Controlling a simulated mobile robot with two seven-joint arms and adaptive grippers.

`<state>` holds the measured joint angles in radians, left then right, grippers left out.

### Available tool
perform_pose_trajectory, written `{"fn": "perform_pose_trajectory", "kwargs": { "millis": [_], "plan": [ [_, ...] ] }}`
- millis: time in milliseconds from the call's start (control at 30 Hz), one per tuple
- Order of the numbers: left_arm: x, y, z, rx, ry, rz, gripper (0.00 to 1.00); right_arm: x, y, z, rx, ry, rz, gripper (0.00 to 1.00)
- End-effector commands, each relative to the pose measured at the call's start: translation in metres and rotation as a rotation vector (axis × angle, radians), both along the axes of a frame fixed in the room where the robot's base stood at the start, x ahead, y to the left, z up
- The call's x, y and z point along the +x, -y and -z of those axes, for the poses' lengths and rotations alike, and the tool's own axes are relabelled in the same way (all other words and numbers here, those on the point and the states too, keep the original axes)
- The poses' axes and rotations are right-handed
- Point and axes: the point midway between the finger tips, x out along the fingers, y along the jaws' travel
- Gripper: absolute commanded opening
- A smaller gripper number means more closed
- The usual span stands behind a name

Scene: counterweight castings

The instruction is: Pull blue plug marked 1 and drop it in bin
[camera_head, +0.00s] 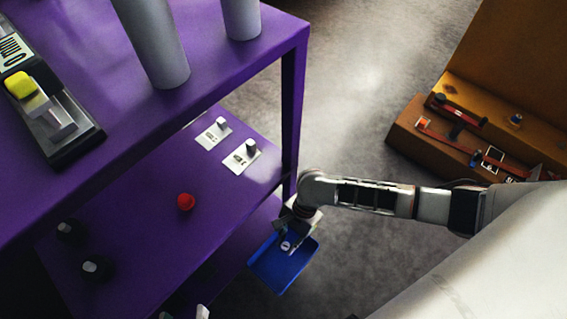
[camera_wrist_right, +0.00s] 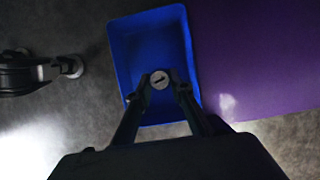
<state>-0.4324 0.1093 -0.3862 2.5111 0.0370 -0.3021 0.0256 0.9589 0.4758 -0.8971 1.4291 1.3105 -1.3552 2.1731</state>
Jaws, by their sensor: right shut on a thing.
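A blue bin (camera_head: 275,274) stands beside the purple shelf unit. It also shows in the right wrist view (camera_wrist_right: 150,45), open and with no contents visible. My right gripper (camera_head: 287,238) is over the bin, and in its wrist view the dark fingers (camera_wrist_right: 163,87) are shut on a small plug (camera_wrist_right: 160,79). The plug's pale round face carries a dark mark that looks like a 1. Its body colour is hidden by the fingers. The plug appears above the near part of the bin, inside the rim in that view. I cannot make out my left gripper.
A purple shelf (camera_head: 135,240) holds a red knob (camera_head: 186,202), dark pegs with pale tops (camera_head: 93,267) and white label plates (camera_head: 239,161). A shelf post (camera_head: 292,105) rises close to my right wrist. A brown case (camera_head: 410,130) lies open at the right. Bare floor lies between.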

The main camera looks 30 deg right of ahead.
Motion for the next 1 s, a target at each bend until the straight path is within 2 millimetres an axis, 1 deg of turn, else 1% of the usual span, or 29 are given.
{"fn": "perform_pose_trajectory", "kwargs": {
  "millis": [67,100,167,200,500,633,767,1000],
  "plan": [
    [0.000,0.000,-0.001,-0.001,0.002,0.000,0.40,0.001,0.000,-0.001,0.000,0.002,0.001,0.06],
    [0.001,0.000,-0.001,0.000,0.002,0.000,0.40,0.001,0.000,-0.001,0.000,0.002,0.001,0.23],
    [0.001,0.000,-0.001,0.000,0.002,0.000,0.40,0.001,0.000,-0.001,-0.001,0.001,0.000,0.39],
    [0.001,0.000,-0.001,0.000,0.002,0.000,0.40,0.001,0.000,-0.001,0.000,0.001,0.000,0.40],
    [-0.001,0.000,0.001,0.004,-0.004,0.002,0.40,0.000,0.000,-0.001,0.000,0.000,0.000,0.40],
    [-0.001,0.000,0.002,0.004,-0.004,0.002,0.40,0.002,0.003,-0.008,0.000,0.002,0.000,0.40],
    [-0.001,0.000,0.001,0.004,-0.003,0.002,0.40,0.005,0.011,-0.026,0.001,0.005,-0.001,0.40],
    [0.000,0.000,0.001,0.003,-0.002,0.002,0.40,0.012,0.029,-0.072,-0.001,0.006,-0.001,0.40]
  ]
}}
